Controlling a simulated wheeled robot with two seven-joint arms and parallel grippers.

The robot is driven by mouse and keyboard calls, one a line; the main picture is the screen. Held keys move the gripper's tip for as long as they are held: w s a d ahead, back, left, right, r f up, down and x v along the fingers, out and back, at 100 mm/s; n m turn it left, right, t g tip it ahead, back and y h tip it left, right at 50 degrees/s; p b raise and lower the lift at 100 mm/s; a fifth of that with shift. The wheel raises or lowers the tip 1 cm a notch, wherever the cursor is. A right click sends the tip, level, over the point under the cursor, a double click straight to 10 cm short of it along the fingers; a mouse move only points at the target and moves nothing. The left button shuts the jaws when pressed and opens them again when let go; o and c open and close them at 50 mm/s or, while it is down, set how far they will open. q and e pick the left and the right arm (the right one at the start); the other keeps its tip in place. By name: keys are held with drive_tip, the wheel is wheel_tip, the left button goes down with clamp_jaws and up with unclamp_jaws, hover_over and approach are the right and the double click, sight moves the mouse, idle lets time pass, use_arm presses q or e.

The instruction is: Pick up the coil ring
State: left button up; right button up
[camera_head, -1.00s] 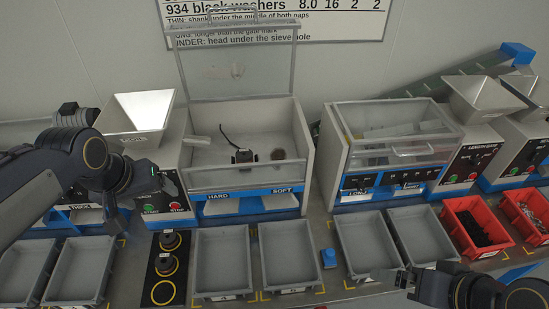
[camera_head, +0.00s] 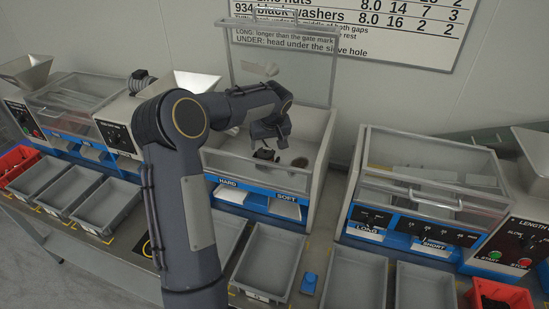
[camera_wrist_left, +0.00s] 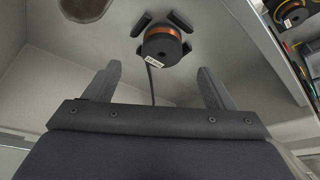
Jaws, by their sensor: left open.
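The coil ring (camera_wrist_left: 162,48) shows in the left wrist view as a copper winding around a dark, labelled core. It sits among several dark pads on the pale floor of a bin, with a black cable running from it. In the head view it is a small dark shape (camera_head: 264,154) in the open-lidded bin (camera_head: 318,155), partly hidden by my gripper. My left gripper (camera_head: 272,138) is over the bin. In the left wrist view its two fingers (camera_wrist_left: 160,82) are apart and empty, with the coil ring ahead of the gap. My right gripper is out of view.
A brown round patch (camera_head: 299,162) lies on the bin floor beside the coil ring. The clear lid (camera_head: 283,65) stands raised behind my arm. Grey trays (camera_head: 270,258) and a blue block (camera_head: 309,283) are in front. A closed clear-lidded machine (camera_head: 430,180) stands at right.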

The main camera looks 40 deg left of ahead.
sight(266, 152)
use_arm(q)
drive_tip(key=p+x, duration=0.2)
drive_tip(key=x, duration=0.4)
drive_tip(key=shift+a+f, duration=0.2)
drive_tip(key=shift+f, duration=0.15)
drive_tip(key=c, duration=1.2)
